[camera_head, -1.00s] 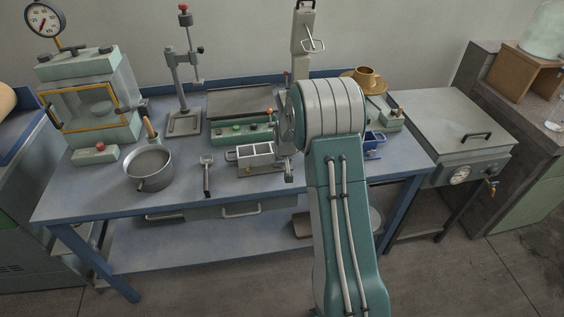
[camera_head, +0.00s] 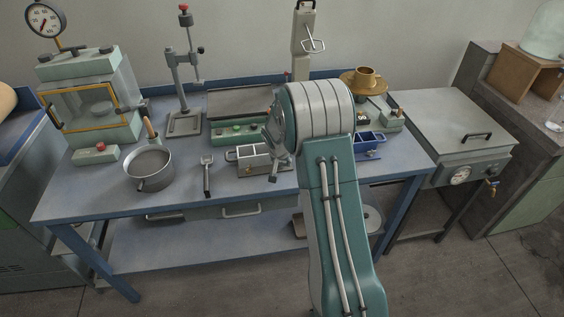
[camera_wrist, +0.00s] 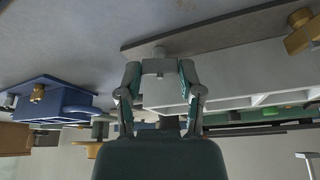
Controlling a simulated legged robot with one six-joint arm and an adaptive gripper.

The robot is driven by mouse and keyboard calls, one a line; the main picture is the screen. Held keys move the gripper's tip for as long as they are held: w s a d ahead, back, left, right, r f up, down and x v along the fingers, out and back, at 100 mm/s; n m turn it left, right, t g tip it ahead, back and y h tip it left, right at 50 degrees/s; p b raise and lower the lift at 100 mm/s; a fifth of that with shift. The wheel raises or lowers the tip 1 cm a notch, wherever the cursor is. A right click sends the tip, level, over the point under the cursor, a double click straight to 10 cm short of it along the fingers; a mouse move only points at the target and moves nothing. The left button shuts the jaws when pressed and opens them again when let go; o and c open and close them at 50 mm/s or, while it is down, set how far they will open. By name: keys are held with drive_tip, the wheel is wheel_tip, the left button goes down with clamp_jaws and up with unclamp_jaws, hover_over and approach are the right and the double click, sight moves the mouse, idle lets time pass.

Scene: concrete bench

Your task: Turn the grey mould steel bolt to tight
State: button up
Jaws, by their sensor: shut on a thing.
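The grey mould (camera_head: 247,157), an open box with compartments, sits on its base plate near the bench's front edge. In the wrist view the mould (camera_wrist: 228,93) spreads right of my gripper. My gripper (camera_head: 271,160) is at the mould's right end. In the wrist view my gripper (camera_wrist: 160,73) is shut on the pale steel bolt (camera_wrist: 159,67), a finger on each side. The fingers partly hide the bolt, and its thread is not visible. In the head view the bolt is hidden behind the gripper.
A blue mould (camera_head: 367,146) stands to the right; its brass bolt (camera_wrist: 37,93) shows in the wrist view. A wrench (camera_head: 207,176) and a pot (camera_head: 149,168) lie left of the grey mould. A green control box (camera_head: 237,134) is close behind it.

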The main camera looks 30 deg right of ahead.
drive_tip(key=shift+s+a+f, duration=0.1)
drive_tip(key=shift+f, duration=0.1)
drive_tip(key=o, duration=1.1)
drive_tip(key=shift+o, duration=0.2)
drive_tip(key=shift+r, duration=0.1)
drive_tip(key=shift+r, duration=0.3)
drive_tip(key=v, duration=1.1)
drive_tip(key=shift+a, duration=0.25)
